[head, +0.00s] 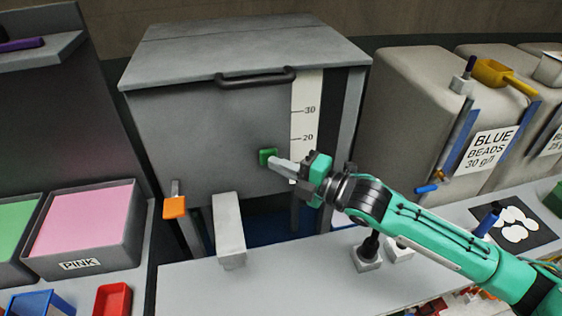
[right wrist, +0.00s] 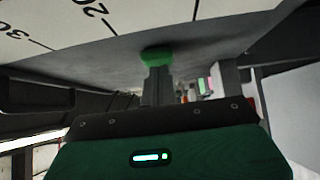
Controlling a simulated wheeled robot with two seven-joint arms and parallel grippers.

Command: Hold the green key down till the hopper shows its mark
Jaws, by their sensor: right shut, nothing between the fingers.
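The green key (head: 267,157) is on the front of the grey hopper (head: 205,130), left of its scale. My right gripper (head: 278,161) is shut and empty, with its fingertips at the key. In the right wrist view the closed fingers reach the green key (right wrist: 157,56) and appear to touch it; how far it is pressed I cannot tell. The white scale strip (head: 305,120) shows the numbers 30 and 20; its lower part is hidden behind my gripper. I see no clear fill level on the strip. My left gripper is not in view.
An orange lever (head: 175,206) and a grey block-shaped spout (head: 228,230) are below the hopper. A pink bin (head: 85,225) stands at left. A blue beads hopper (head: 420,100) stands at right. The pale counter (head: 290,285) is partly clear in front.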

